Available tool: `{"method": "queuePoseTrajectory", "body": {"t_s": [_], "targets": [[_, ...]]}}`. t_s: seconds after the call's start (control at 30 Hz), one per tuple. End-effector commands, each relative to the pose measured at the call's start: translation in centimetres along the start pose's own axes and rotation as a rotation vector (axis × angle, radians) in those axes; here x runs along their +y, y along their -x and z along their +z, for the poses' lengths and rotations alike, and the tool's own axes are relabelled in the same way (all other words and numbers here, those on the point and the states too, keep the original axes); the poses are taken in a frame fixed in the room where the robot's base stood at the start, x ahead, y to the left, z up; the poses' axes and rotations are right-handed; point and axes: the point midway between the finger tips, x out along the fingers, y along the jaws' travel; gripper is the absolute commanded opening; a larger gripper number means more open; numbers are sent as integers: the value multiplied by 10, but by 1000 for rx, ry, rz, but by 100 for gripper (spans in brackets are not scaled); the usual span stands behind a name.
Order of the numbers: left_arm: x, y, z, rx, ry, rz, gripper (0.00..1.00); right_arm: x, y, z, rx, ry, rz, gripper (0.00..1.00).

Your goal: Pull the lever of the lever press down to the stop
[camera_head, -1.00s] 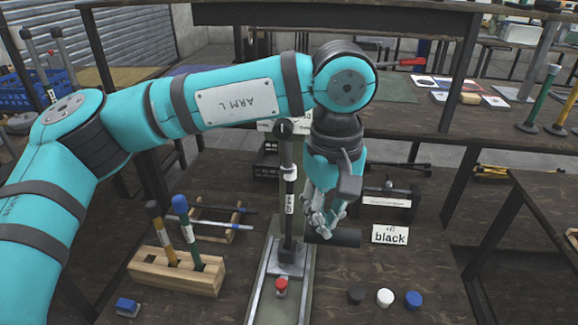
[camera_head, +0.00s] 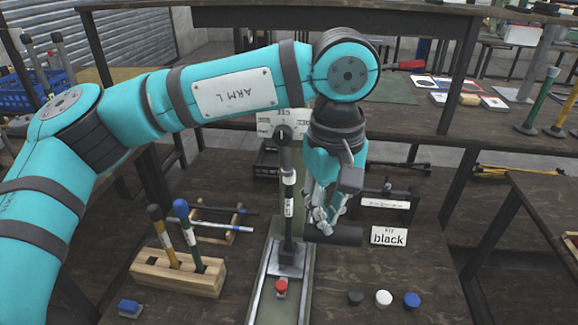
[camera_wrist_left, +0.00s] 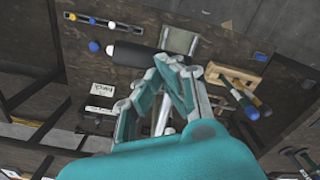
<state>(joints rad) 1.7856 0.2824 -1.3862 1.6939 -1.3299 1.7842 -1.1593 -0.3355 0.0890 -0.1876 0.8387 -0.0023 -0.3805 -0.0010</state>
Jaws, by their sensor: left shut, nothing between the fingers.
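The lever press (camera_head: 288,160) stands upright on a pale rail base (camera_head: 262,292) in the middle of the bench. A thick black cylindrical grip, seemingly the lever's handle (camera_head: 345,237), lies level to the right of its column, low above the bench. It also shows in the left wrist view (camera_wrist_left: 132,54). My left gripper (camera_head: 322,226) is shut and empty, pointing down at the handle's left part. Its fingertips also show in the left wrist view (camera_wrist_left: 172,62), close to the handle's end; I cannot tell if they touch. The lever arm is mostly hidden. My right gripper is not in view.
A "black" card (camera_head: 389,236) stands right of the handle. Black, white and blue caps (camera_head: 383,298) lie in front. A wooden block with two handled tools (camera_head: 178,272) is at the left. A red button (camera_head: 281,287) sits on the press's base.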

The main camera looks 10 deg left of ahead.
Motion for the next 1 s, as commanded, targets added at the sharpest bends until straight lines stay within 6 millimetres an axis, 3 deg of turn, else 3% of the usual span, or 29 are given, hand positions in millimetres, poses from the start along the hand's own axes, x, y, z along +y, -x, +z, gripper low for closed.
{"method": "queuePoseTrajectory", "body": {"t_s": [0.03, 0.2, 0.37, 0.57, 0.9, 1.0], "targets": [[0, 6, 1, 0, -1, 1, 0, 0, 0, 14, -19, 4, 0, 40], [-2, 18, 3, 1, -1, 1, 0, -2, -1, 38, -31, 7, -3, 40], [-2, 24, 5, 1, -2, 0, 0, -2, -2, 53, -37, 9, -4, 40], [-3, 32, 5, 1, -2, 1, 0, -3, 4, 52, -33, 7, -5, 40], [-3, 82, 7, 0, -2, 1, 0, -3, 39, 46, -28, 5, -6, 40], [-4, 86, 7, -1, -2, 1, 0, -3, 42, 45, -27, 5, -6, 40]]}}
